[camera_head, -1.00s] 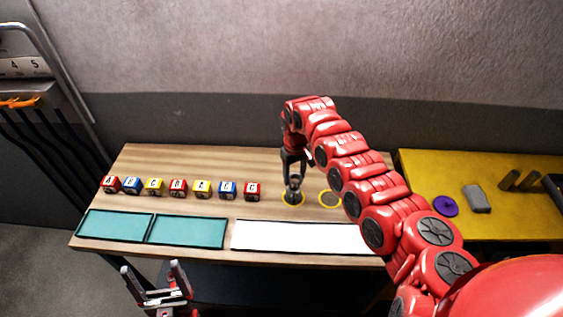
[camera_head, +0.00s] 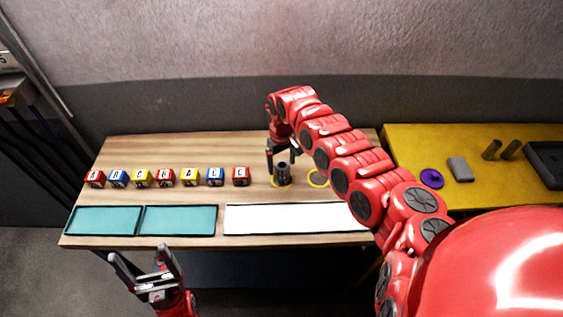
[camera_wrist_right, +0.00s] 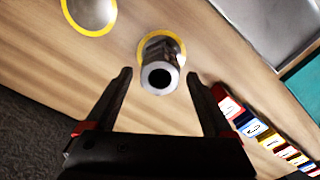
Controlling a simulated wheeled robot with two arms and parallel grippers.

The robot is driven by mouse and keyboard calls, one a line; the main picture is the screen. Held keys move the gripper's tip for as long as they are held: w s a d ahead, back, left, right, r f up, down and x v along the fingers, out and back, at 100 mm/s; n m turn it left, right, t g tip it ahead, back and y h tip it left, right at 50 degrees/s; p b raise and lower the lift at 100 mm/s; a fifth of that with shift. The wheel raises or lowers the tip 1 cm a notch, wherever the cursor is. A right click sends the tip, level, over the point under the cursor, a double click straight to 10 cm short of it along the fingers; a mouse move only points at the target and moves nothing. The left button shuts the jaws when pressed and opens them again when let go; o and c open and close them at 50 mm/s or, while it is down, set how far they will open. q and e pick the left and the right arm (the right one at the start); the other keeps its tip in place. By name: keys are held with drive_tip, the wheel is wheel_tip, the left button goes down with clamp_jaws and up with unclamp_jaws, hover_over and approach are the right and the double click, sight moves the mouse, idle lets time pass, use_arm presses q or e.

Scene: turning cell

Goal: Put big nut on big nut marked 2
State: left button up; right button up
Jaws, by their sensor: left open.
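A grey metal nut stack (camera_head: 283,175) stands upright inside the left yellow ring on the wooden table. In the right wrist view it is a hollow cylinder (camera_wrist_right: 161,76) with a dark bore, above a wider hexagonal part within the yellow ring (camera_wrist_right: 143,48). No number is legible on it. My right gripper (camera_head: 281,158) is open just above and behind the stack; in its wrist view the fingertips (camera_wrist_right: 160,75) lie apart on either side of the cylinder. My left gripper (camera_head: 140,258) is open and empty in front of the table.
A second yellow ring (camera_head: 318,179) lies to the right, partly behind my right arm; it also shows in the wrist view (camera_wrist_right: 90,12). Several letter cubes (camera_head: 166,178) stand in a row at left. Teal (camera_head: 180,220) and white (camera_head: 290,219) panels line the front. A yellow table (camera_head: 410,150) is at right.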

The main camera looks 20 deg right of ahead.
sight(281, 164)
drive_tip(key=shift+w, duration=0.15)
drive_tip(key=shift+r, duration=0.2)
wheel_tip(281, 164, up, 12)
drive_tip(key=b, duration=0.5)
drive_tip(key=shift+f, duration=0.1)
